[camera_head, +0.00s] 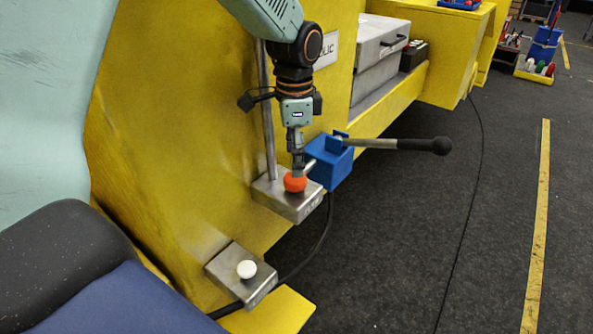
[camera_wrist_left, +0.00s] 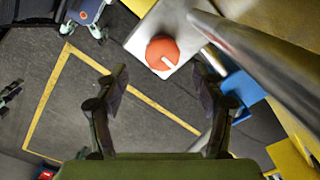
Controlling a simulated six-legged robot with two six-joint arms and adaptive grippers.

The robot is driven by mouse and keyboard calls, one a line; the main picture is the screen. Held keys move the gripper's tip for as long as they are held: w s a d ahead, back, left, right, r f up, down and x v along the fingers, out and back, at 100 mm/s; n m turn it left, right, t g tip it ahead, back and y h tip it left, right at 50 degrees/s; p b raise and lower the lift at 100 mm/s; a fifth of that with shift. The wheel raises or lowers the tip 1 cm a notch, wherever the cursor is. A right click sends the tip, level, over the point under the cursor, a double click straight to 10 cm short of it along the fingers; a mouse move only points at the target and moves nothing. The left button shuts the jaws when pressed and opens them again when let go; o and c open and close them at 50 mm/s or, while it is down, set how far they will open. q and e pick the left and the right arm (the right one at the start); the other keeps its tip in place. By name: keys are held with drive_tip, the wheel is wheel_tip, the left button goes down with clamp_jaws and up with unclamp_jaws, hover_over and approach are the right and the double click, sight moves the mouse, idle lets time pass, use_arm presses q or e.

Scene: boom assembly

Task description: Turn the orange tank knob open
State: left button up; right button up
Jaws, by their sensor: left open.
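The orange tank knob (camera_head: 295,182) sits on a grey metal box fixed to the yellow machine. In the left wrist view the round knob (camera_wrist_left: 162,53) carries a white mark pointing to its lower right. My left gripper (camera_head: 297,168) is above the knob in the head view and partly overlaps it there. In the left wrist view my left gripper (camera_wrist_left: 160,95) is open, its two fingers spread, with the knob ahead, beyond the fingertips. Nothing is between the fingers. I cannot tell from the head view whether a finger touches the knob. My right gripper is not in view.
A metal pole (camera_head: 266,110) rises beside the knob. A blue block (camera_head: 331,163) with a black-ended lever (camera_head: 410,145) is just right of it. A second metal box with a white knob (camera_head: 246,269) is lower left. Open dark floor lies to the right.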

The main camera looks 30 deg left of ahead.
sight(295, 183)
use_arm(q)
drive_tip(key=f, duration=0.5)
drive_tip(key=shift+w+a+f+p, duration=0.15)
drive_tip(key=shift+w+f+p, duration=0.1)
drive_tip(key=shift+p, duration=0.1)
drive_tip(key=shift+s, duration=0.1)
drive_tip(key=shift+r, duration=0.1)
drive_tip(key=shift+s, duration=0.1)
drive_tip(key=shift+c, duration=0.4)
drive_tip(key=shift+w, duration=0.2)
drive_tip(key=c, duration=1.1)
